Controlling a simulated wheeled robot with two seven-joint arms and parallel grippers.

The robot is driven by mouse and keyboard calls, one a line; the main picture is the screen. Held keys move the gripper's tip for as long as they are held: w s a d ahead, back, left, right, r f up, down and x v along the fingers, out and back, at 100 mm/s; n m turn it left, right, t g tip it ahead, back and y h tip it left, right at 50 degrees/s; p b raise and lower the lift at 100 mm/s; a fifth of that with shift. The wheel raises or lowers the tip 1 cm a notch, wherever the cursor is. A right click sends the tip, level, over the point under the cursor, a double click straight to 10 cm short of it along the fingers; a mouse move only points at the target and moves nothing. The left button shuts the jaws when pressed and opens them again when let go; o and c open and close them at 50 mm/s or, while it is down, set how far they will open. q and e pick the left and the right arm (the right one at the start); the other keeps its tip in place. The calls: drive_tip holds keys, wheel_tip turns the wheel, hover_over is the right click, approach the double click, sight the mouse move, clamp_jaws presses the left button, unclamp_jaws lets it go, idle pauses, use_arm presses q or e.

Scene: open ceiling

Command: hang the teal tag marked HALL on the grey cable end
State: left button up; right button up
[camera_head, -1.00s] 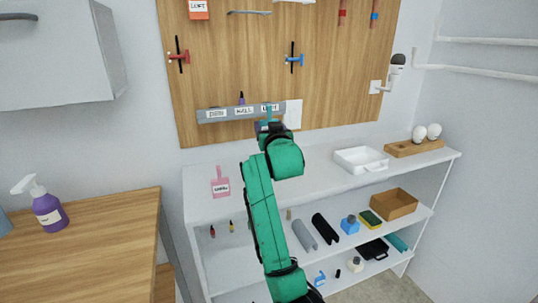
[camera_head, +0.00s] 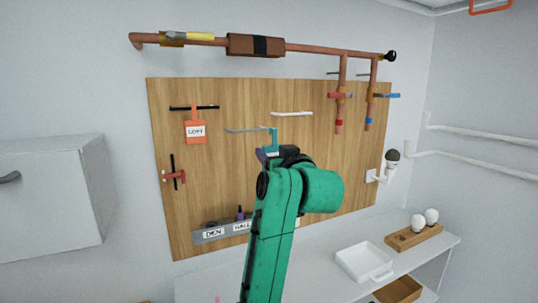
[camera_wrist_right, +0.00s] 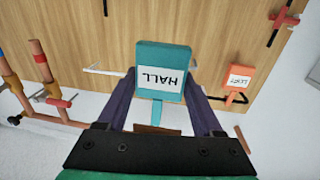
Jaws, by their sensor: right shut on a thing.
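The teal HALL tag (camera_wrist_right: 163,72) is upside down in the wrist view, between the purple fingers of my right gripper (camera_wrist_right: 160,105). In the head view my right gripper (camera_head: 270,156) is shut on the tag, whose teal top (camera_head: 273,138) shows above the fingers. The grey cable end (camera_head: 243,130) sticks out on the wooden board, just left of the tag's top. I cannot tell whether they touch. My left gripper is not in view.
An orange LOFT tag (camera_head: 195,131) hangs from a black cable end (camera_head: 190,107) at left. A white cable end (camera_head: 292,113) is just above right. Copper pipes (camera_head: 340,90) stand at the right of the board. A labelled rail (camera_head: 210,236) is below.

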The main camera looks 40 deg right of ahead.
sight(268, 149)
drive_tip(key=shift+s+a+r, duration=0.1)
drive_tip(key=shift+s, duration=0.15)
drive_tip(key=x, duration=0.3)
drive_tip(key=shift+w+a+p, duration=0.1)
drive_tip(key=shift+w+p, duration=0.1)
drive_tip(key=shift+p, duration=0.2)
drive_tip(key=shift+w, duration=0.3)
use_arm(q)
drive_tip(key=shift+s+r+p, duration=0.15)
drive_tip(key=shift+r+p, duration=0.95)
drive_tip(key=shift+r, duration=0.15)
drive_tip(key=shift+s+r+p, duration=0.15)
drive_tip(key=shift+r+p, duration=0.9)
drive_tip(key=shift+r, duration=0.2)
use_arm(e)
drive_tip(key=shift+w+a+x, duration=0.1)
drive_tip(key=shift+a+x, duration=0.05)
drive_tip(key=shift+x, duration=1.6)
drive_tip(key=shift+w+a+x, duration=0.1)
drive_tip(key=shift+a+x, duration=0.05)
drive_tip(key=shift+x, duration=1.65)
drive_tip(key=shift+a+x, duration=0.15)
drive_tip(key=shift+x, duration=1.6)
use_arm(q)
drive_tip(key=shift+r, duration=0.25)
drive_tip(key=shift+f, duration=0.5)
use_arm(e)
drive_tip(key=shift+f, duration=0.9)
